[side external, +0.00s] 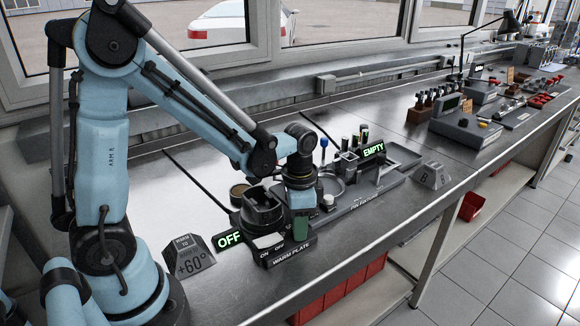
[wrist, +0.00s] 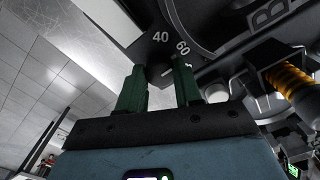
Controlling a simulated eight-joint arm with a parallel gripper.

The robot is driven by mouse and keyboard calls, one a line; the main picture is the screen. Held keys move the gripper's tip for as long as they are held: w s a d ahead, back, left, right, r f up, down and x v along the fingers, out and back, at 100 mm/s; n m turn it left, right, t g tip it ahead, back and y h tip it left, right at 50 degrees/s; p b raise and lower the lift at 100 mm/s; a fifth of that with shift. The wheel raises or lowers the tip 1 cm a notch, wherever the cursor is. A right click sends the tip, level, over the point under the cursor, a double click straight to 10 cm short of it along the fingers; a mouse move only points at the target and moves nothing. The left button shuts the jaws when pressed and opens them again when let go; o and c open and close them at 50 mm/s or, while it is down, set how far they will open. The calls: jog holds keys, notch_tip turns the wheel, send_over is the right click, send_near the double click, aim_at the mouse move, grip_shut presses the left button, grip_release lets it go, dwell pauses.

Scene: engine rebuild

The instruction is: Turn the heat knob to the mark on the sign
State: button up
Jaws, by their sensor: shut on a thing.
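The warm plate (side external: 287,252) stands on the bench, with a lit green OFF display (side external: 229,239) at its left and an ON/OFF rocker switch (side external: 268,241) on its front. The sign (side external: 188,257) left of it reads "warm to +60°". My gripper (side external: 301,228) points down at the plate's right front corner. In the wrist view my gripper's green fingers (wrist: 159,72) are shut on the dark heat knob (wrist: 158,76), which is mostly hidden. Dial marks 40 and 60 (wrist: 182,48) show just beyond the fingers. A small pale line shows between the fingers, near the 60 side.
A sign marked 8 (side external: 432,175) is farther right. The front bench strip is clear.

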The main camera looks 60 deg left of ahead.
jog(key=o, duration=1)
jog(key=shift+o, duration=0.2)
jog(key=shift+r, duration=0.1)
notch_tip(320, 180, up, 12)
dwell(0.4)
jog(key=n+t, duration=0.5)
jog(key=t, duration=0.2)
send_over(290, 241)
jog(key=s, duration=0.2)
jog(key=shift+s+d+f, duration=0.15)
jog(key=shift+f, duration=0.4)
